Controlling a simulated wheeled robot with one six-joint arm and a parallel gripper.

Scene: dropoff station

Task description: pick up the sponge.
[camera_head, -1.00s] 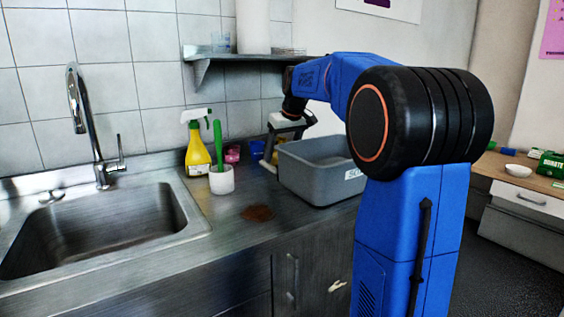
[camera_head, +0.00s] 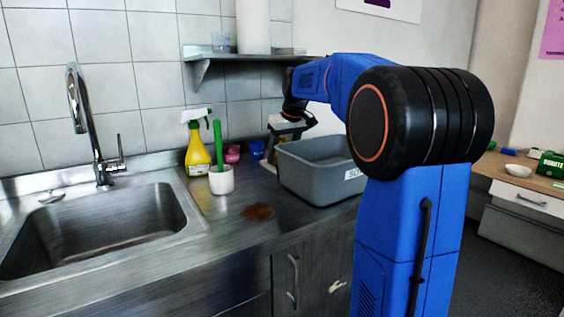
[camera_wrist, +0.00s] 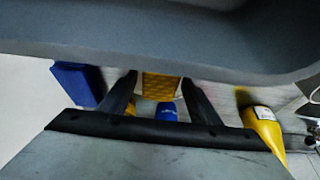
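The sponge (camera_wrist: 161,86) is yellow with a textured face. In the wrist view it sits between the two dark fingers of my gripper (camera_wrist: 160,88), which press against its sides. In the head view my gripper (camera_head: 277,150) points down on the counter, just left of the grey bin. There the sponge is mostly hidden by the fingers and too small to make out well.
The grey bin (camera_head: 309,188) stands close on the right; its wall (camera_wrist: 120,30) fills the top of the wrist view. A blue cup (camera_head: 257,150), pink item (camera_head: 232,154), yellow spray bottle (camera_head: 197,155) and white cup with green brush (camera_head: 221,181) stand left. A brown stain (camera_head: 257,212) lies in front.

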